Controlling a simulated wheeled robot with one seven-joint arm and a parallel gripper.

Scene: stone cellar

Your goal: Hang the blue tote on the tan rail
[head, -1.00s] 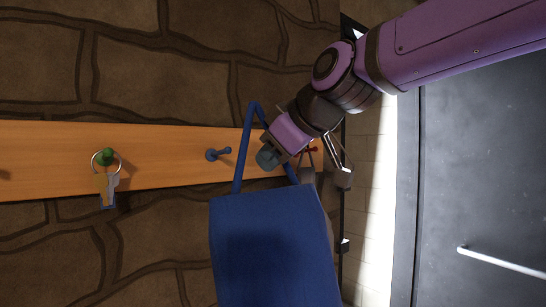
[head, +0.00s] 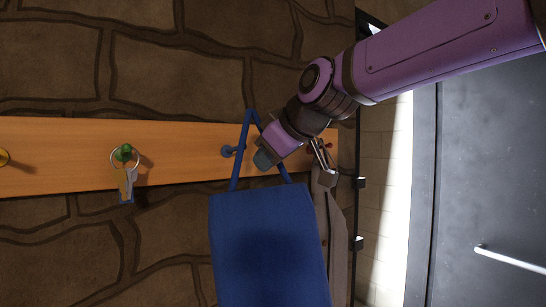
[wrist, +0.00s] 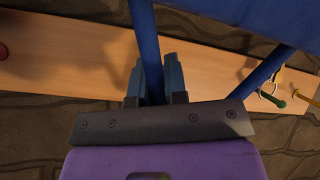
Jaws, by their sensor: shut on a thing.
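The blue tote (head: 268,245) hangs upright below my gripper (head: 263,160), its handle a raised loop. In the wrist view my gripper (wrist: 157,88) is shut on one side of the blue handle (wrist: 146,40). The tan rail (head: 60,160) runs along the wall behind. In the head view the handle's left side crosses beside the blue peg (head: 228,151), overlapping its tip; I cannot tell whether the peg passes through the loop. The blue peg is not visible in the wrist view.
Keys (head: 127,183) hang on the green peg (head: 123,153). A yellow peg (head: 4,157) is at the far left. A grey-beige item (head: 338,225) hangs near the red peg (head: 329,146), partly behind the tote. A dark door (head: 490,180) stands right.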

